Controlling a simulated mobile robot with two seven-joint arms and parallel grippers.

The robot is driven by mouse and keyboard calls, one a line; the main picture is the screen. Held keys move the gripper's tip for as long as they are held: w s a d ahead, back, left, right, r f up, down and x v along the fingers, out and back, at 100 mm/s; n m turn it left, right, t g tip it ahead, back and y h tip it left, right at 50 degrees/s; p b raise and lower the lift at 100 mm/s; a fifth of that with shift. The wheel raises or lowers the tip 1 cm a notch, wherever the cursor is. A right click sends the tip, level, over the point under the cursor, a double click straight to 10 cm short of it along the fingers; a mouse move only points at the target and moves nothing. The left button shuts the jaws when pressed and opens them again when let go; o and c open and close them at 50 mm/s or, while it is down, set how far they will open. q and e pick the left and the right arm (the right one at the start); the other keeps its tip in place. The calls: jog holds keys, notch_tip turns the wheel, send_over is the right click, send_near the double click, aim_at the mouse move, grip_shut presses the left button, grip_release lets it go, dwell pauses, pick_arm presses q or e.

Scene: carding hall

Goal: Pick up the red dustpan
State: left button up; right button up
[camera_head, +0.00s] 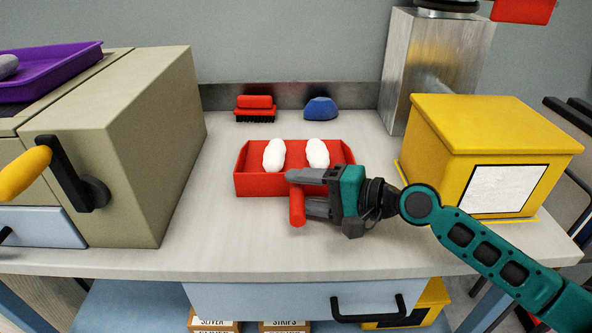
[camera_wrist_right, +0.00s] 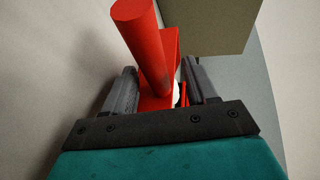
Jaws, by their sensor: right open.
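The red dustpan (camera_head: 252,184) lies on the grey worktop with two white fluffy lumps in it, a left one (camera_head: 274,156) and a right one (camera_head: 318,153). Its red handle (camera_head: 297,206) points towards the worktop's front edge. My right gripper (camera_head: 298,192) reaches in from the right, with its open fingers at the handle. In the right wrist view the handle (camera_wrist_right: 146,45) shows between the two fingers, with a gap visible on each side; I cannot tell whether either finger touches it. The gripper hides part of the dustpan's front right. My left gripper is not in view.
A beige machine (camera_head: 130,150) with a yellow-handled crank (camera_head: 22,172) stands at left. A yellow box (camera_head: 480,130) and metal column (camera_head: 430,65) stand at right. A red brush (camera_head: 255,108) and blue object (camera_head: 320,109) lie behind the dustpan. The front worktop is clear.

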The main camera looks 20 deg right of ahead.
jog(key=x, duration=0.3)
jog(key=shift+w+a+f, duration=0.15)
jog(key=shift+a+f, duration=0.1)
jog(key=shift+a, duration=0.05)
grip_shut()
